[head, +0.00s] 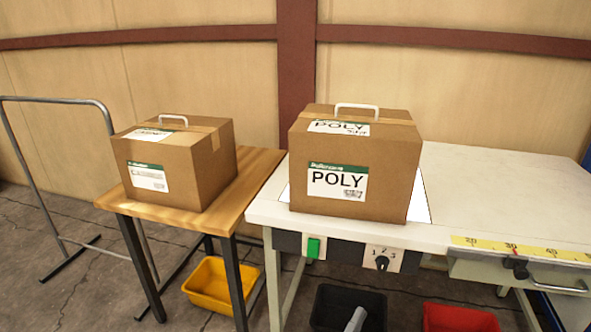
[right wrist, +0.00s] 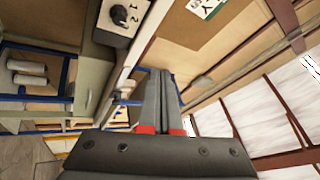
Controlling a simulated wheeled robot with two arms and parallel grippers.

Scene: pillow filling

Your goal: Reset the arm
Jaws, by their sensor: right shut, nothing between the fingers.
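My right gripper (right wrist: 161,73) is shut and empty in the right wrist view, its two dark grey fingers pressed together. In the head view, only a small grey part of it (head: 356,319) shows at the bottom edge, in front of the white table and well below the box marked POLY (head: 355,205). That box stands upright on the white table (head: 490,190) and has a white handle on top. It shows partly in the right wrist view (right wrist: 240,35). My left gripper is in neither view.
A second cardboard box (head: 180,165) stands on a wooden table (head: 255,175) at the left. A yellow bin (head: 212,283), a black bin (head: 330,300) and a red bin (head: 458,318) are low down. A dial (head: 382,262) sits on the white table's front. A metal rail (head: 25,165) stands far left.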

